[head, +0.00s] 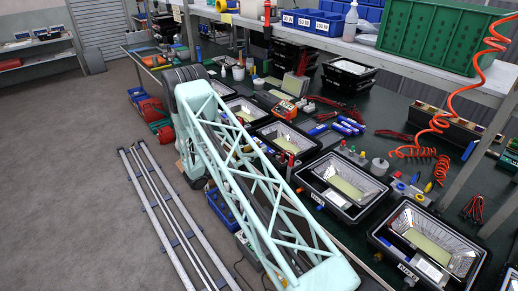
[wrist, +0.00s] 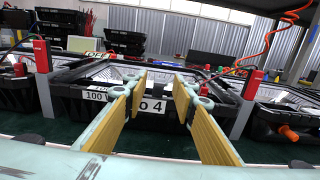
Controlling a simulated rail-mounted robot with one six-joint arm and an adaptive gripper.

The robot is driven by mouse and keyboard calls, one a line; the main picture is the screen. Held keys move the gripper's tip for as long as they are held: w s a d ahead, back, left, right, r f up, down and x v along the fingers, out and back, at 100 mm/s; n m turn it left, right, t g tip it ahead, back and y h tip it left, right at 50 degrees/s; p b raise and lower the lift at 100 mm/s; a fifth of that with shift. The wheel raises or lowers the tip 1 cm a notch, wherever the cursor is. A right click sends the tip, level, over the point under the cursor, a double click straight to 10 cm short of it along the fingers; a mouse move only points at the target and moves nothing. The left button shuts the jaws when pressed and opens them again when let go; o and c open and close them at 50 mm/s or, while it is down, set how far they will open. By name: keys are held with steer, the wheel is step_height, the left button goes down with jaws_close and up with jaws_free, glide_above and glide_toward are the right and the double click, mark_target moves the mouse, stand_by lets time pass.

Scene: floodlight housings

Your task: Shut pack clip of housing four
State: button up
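In the wrist view, a black floodlight housing (wrist: 70,105) stands straight ahead, with a white label (wrist: 152,110) whose visible part reads "o 4". A second label beside it shows "100". My gripper (wrist: 160,88) is open. Its two flat yellow-brown fingers stand apart in front of the housing, one on each side of the number label, with nothing between them. The fingers cover parts of the housing front. I cannot make out the pack clip or whether it is open. In the head view, my gripper is not visible; housings stand in a row along the bench, partly behind my arm.
Red-topped grey posts (wrist: 43,75) flank the housing, the right one (wrist: 247,92) close by. Neighbouring housings stand at both sides. In the head view, a coiled orange hose (head: 437,122) hangs at the right, and a green crate (head: 435,37) sits on the shelf.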

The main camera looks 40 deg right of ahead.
steer(key=shift+d, duration=0.35)
steer(key=shift+c, duration=0.2)
steer(key=c, duration=0.8)
